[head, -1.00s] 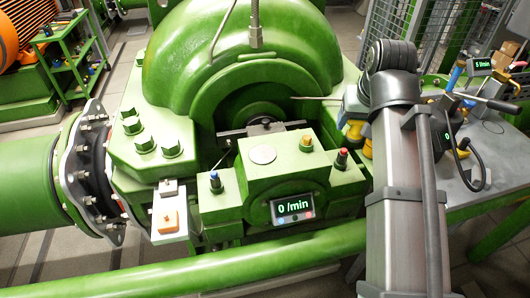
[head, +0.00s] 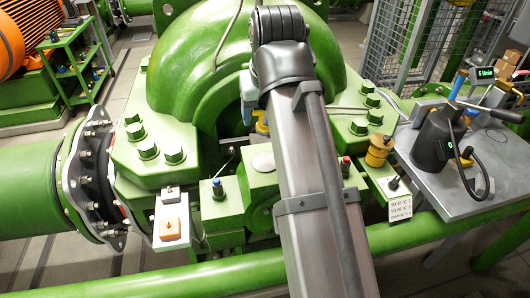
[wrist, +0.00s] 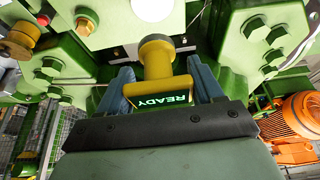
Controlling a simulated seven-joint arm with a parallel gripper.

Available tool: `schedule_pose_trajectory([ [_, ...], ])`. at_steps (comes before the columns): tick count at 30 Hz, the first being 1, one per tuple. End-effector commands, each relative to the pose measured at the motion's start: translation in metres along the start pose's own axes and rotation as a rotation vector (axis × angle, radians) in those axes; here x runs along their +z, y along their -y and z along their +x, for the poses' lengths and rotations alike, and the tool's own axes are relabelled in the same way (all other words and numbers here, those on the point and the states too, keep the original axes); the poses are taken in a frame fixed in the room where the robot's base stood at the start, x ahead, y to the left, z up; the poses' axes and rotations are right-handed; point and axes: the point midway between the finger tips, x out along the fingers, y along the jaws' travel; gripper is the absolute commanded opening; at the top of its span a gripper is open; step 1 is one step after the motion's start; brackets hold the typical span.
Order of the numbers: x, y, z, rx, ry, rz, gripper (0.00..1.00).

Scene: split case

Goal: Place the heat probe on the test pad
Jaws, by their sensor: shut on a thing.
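The heat probe (wrist: 157,60) is yellow, with a round end and a small display reading READY. My gripper (wrist: 163,82) is shut on it, with a blue-grey finger on each side. In the head view the yellow probe (head: 261,123) shows just left of my arm, which hides part of it. The test pad appears to be the pale round disc (head: 263,161) on top of the green bearing block. It also shows at the top edge of the wrist view (wrist: 152,10), beyond the probe's round end. Probe and disc look apart.
A blue-capped post (head: 217,185) and a red-capped post (head: 345,163) stand on the block's sides. A yellow pot (head: 379,150) stands right of my arm. Large green bolts flank the block. A grey side table (head: 450,190) holds a dark device.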

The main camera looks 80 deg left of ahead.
Motion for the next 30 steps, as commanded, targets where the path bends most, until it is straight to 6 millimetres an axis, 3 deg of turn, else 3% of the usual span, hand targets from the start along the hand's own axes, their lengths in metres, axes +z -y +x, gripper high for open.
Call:
schedule_pose_trajectory([
  [9, 0.021, 0.000, 0.045, -0.001, 0.000, 0.001, 0.29],
  [21, 0.035, 0.000, 0.079, -0.001, -0.002, 0.001, 0.29],
  [30, 0.035, 0.000, 0.084, -0.001, -0.003, 0.001, 0.29],
])
